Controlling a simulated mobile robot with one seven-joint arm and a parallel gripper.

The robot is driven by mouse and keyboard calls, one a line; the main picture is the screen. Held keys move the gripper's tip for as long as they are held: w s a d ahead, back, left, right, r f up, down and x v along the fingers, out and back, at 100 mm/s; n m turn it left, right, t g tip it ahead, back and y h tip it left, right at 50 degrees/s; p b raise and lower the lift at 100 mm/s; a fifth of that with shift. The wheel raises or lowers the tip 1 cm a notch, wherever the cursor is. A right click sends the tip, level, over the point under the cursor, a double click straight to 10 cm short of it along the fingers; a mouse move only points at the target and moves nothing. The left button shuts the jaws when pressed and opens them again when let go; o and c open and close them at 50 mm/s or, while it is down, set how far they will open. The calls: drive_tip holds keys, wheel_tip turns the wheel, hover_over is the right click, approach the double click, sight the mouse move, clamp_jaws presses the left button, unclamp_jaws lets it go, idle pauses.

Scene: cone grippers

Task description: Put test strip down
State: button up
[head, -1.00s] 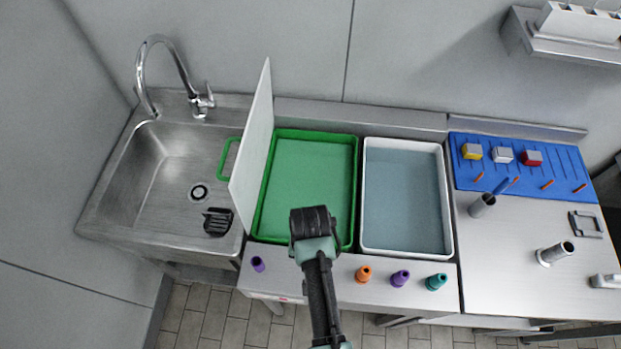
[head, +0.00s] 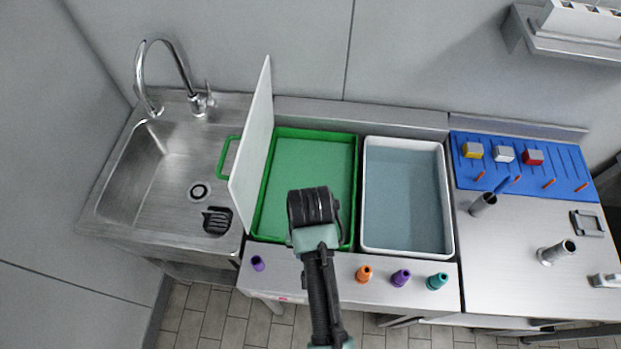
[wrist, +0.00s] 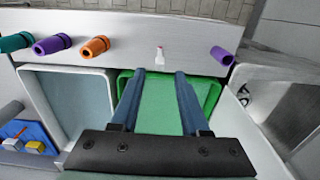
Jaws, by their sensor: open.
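A small white piece with a red end (wrist: 159,53), which looks like the test strip, lies on the front steel ledge (wrist: 190,40) in the wrist view. It is beyond my fingertips and apart from them. In the head view my arm seems to hide it. My gripper (wrist: 160,74) is open and empty, with its two fingers spread over the green tray (wrist: 160,100). In the head view the wrist of my arm stands over the front part of the green tray (head: 357,165), and the fingers are hidden.
A purple cone (head: 257,263) stands left on the ledge; orange (head: 364,273), purple (head: 400,277) and teal (head: 437,281) cones stand right. A white tray (head: 450,200) is right of the green one. An upright white board (head: 252,150) separates it from the sink (head: 130,190).

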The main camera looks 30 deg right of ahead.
wheel_tip(320, 180, up, 6)
drive_tip(key=shift+r, duration=0.2)
drive_tip(key=w+r+n+t+h, duration=0.2)
drive_tip(key=w+r+t, duration=0.5)
drive_tip(key=w+r, duration=0.7)
drive_tip(key=w+a+r+n+t, duration=0.1)
drive_tip(key=w+r+t, duration=0.15)
drive_tip(key=r, duration=0.55)
drive_tip(key=w+a+r+t, duration=0.2)
drive_tip(key=r+t, duration=0.2)
drive_tip(key=r, duration=0.3)
drive_tip(key=s+a+r+n+t, duration=0.1)
drive_tip(key=a+r+t, duration=0.15)
drive_tip(key=r, duration=0.55)
drive_tip(key=a+r+n+t, duration=0.1)
drive_tip(key=r+t, duration=0.3)
drive_tip(key=r, duration=0.5)
drive_tip(key=s+a+r+n+t, duration=0.1)
drive_tip(key=s+a+r+t, duration=0.1)
drive_tip(key=s+r, duration=0.4)
drive_tip(key=s+a+r+t+y, duration=0.1)
drive_tip(key=s+r+t, duration=0.4)
drive_tip(key=r, duration=0.6)
drive_tip(key=shift+s+a+r+n+y, duration=0.15)
drive_tip(key=shift+s+a+n+y, duration=0.2)
drive_tip(key=shift+s+a, duration=0.3)
